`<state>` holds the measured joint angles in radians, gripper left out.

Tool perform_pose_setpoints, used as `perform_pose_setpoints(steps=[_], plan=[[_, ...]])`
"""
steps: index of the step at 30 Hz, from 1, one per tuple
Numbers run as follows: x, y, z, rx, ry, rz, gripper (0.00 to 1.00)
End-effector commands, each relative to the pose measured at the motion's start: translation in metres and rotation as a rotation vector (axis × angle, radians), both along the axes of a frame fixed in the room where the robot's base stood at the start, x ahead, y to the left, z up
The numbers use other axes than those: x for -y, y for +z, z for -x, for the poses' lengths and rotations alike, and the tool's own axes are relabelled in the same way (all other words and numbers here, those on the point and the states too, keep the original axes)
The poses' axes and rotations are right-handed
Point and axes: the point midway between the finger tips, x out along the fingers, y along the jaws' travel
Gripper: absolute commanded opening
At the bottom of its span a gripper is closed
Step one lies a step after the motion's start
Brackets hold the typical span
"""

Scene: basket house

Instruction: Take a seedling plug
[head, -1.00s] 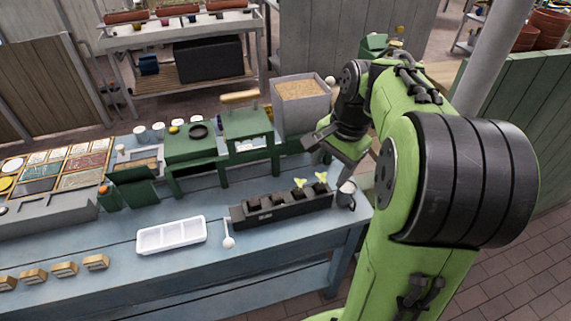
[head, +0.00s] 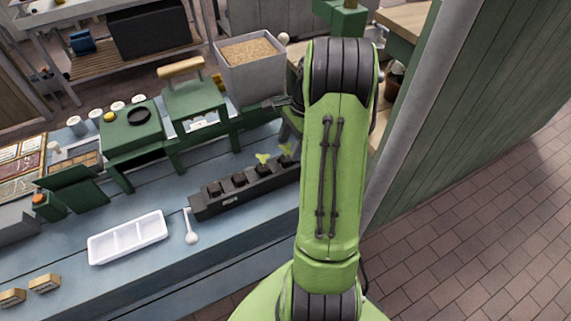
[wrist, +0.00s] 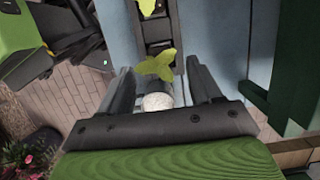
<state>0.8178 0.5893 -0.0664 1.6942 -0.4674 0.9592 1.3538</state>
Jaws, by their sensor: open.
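A dark seedling tray (head: 232,200) sits on the blue bench with a row of dark cells in it. Two seedling plugs show pale green leaves at its right end: one (head: 263,158) and another (head: 285,150) beside my arm. In the wrist view my gripper (wrist: 160,80) is open, its two fingers apart. The nearer seedling (wrist: 158,66) appears between and just past the fingertips; I cannot tell the height gap. The farther seedling (wrist: 147,6) is at the top edge, over the tray (wrist: 157,32). In the head view my arm hides most of the gripper.
A round, white-topped item (wrist: 157,101) shows between the fingers, below the leaves. Green stands (head: 202,105) and a grey bin (head: 253,75) stand behind. Bare bench lies in front.

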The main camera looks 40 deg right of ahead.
Motion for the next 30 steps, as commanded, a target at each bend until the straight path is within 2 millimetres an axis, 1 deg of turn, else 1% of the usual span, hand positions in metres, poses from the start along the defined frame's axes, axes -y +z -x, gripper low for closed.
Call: perform_pose_setpoints(steps=[1,3,6,8,13,14,15,26,27,30], plan=[[-0.003,-0.014,-0.001,-0.004,0.002,-0.003,0.64],[-0.006,-0.028,-0.002,-0.004,0.002,-0.002,0.64],[-0.009,-0.041,-0.003,-0.003,0.003,-0.002,0.64],[-0.01,-0.043,-0.004,-0.003,0.002,-0.001,0.64],[-0.01,-0.042,-0.003,-0.002,0.001,0.0,0.64],[-0.01,-0.042,-0.004,-0.002,0.001,0.0,0.62],[-0.01,-0.042,-0.004,-0.002,0.001,0.0,0.56],[-0.01,-0.041,-0.004,-0.002,0.001,0.0,0.01],[-0.01,-0.041,-0.004,-0.002,0.001,0.0,0.0],[-0.01,-0.041,-0.004,-0.002,0.001,0.0,0.02]])
